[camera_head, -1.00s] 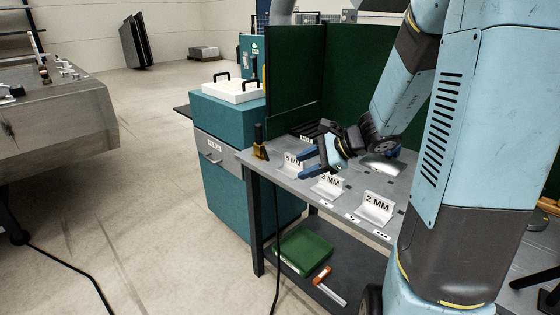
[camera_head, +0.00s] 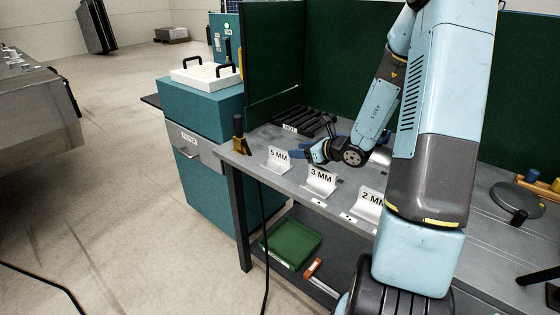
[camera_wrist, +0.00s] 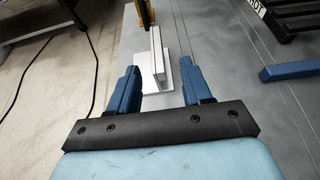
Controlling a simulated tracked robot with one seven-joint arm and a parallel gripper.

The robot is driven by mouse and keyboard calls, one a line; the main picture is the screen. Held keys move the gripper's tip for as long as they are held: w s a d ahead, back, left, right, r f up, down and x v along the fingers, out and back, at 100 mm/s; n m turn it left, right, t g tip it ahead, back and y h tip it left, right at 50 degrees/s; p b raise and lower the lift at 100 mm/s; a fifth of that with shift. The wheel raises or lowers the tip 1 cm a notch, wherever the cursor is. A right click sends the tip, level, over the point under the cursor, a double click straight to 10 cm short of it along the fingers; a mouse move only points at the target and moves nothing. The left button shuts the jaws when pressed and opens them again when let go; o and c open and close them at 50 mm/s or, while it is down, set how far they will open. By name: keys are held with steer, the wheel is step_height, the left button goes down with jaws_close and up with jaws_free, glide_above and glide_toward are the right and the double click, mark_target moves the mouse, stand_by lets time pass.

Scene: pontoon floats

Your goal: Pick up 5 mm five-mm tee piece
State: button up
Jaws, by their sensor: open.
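The 5 mm tee piece (camera_head: 278,159) is a light grey upright plate on a flat foot, marked "5 MM", at the left end of the grey bench. In the wrist view the tee piece (camera_wrist: 158,62) stands ahead, its upright seen nearly edge-on, in line with the gap between the fingers. My gripper (camera_head: 304,154) is just to its right in the head view, with blue fingers. In the wrist view my gripper (camera_wrist: 158,82) is open, with nothing held between the fingertips. Contact with the foot cannot be told.
The 3 MM piece (camera_head: 320,182) and 2 MM piece (camera_head: 368,204) stand along the bench front. A yellow-and-black tool (camera_head: 240,138) stands beyond the 5 mm piece. A black rack (camera_head: 300,121) lies behind. Green panels back the bench.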

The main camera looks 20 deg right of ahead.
mark_target(282, 150)
steer(key=x, duration=0.5)
steer(key=shift+s+a+r, duration=0.1)
steer(key=shift+a, duration=0.1)
steer(key=shift+x, duration=2.35)
steer(key=shift+c, duration=0.3)
steer(key=shift+r, duration=0.1)
jaws_close()
